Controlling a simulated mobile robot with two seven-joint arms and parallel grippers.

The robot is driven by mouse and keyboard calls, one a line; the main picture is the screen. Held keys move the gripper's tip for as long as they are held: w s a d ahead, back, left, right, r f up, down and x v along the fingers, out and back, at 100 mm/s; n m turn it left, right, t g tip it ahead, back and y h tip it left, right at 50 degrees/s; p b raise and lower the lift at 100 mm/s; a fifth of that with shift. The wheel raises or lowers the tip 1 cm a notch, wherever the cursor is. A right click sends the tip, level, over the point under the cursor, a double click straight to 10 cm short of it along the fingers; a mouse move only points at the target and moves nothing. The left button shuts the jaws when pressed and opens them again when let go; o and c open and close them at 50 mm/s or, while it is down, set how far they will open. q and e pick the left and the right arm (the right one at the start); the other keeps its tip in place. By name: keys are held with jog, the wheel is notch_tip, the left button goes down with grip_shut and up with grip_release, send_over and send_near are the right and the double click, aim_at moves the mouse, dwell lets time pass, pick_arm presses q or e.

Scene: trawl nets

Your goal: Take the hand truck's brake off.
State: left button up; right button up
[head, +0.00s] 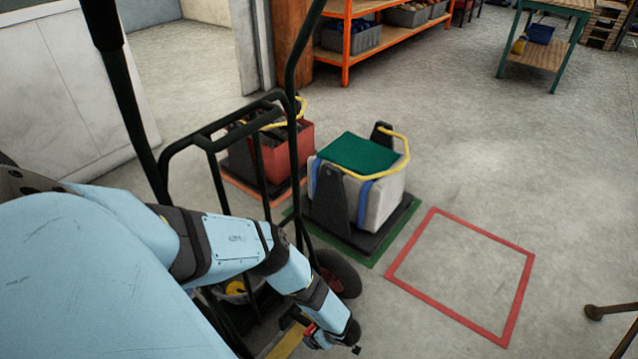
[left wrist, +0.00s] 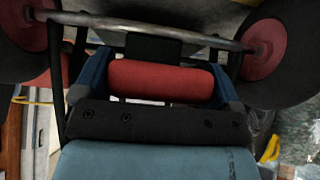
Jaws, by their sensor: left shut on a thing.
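The hand truck (head: 215,142) has a dark tubular frame and stands in front of me at the left, with a black wheel (head: 340,274) low on its right side. My left gripper (head: 312,334) reaches down by its lower part, and its fingers are mostly hidden in the head view. In the left wrist view, the blue fingers of my left gripper (left wrist: 160,85) are shut on the red brake bar (left wrist: 160,80). It sits near the axle (left wrist: 140,27), between wheels with red hubs (left wrist: 264,48). My right gripper is not in view.
A grey load with a green top (head: 357,152) stands on a black base, and a red crate (head: 288,152) stands behind the truck's frame. An empty red floor outline (head: 432,290) lies to the right. An orange shelf (head: 390,40) stands at the back. The floor at right is mostly clear.

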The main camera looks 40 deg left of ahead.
pick_arm(q)
jog(key=shift+a+r+h+p, duration=0.2)
jog(key=shift+r+h+p, duration=0.3)
jog(key=shift+r+p, duration=0.1)
jog(key=shift+a+r+h+p, duration=0.15)
jog(key=shift+r+h+p, duration=0.35)
jog(key=shift+p, duration=0.05)
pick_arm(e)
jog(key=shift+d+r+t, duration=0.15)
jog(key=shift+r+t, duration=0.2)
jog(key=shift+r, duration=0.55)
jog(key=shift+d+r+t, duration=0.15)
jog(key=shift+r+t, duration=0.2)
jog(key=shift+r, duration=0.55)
pick_arm(q)
jog(key=o, duration=1)
jog(key=shift+d+r+p, duration=0.2)
jog(key=shift+r+p, duration=0.2)
jog(key=shift+r, duration=0.1)
jog(key=p+v, duration=0.5)
jog(key=v, duration=0.8)
jog(key=shift+s+a+p, duration=0.15)
jog(key=shift+p, duration=0.15)
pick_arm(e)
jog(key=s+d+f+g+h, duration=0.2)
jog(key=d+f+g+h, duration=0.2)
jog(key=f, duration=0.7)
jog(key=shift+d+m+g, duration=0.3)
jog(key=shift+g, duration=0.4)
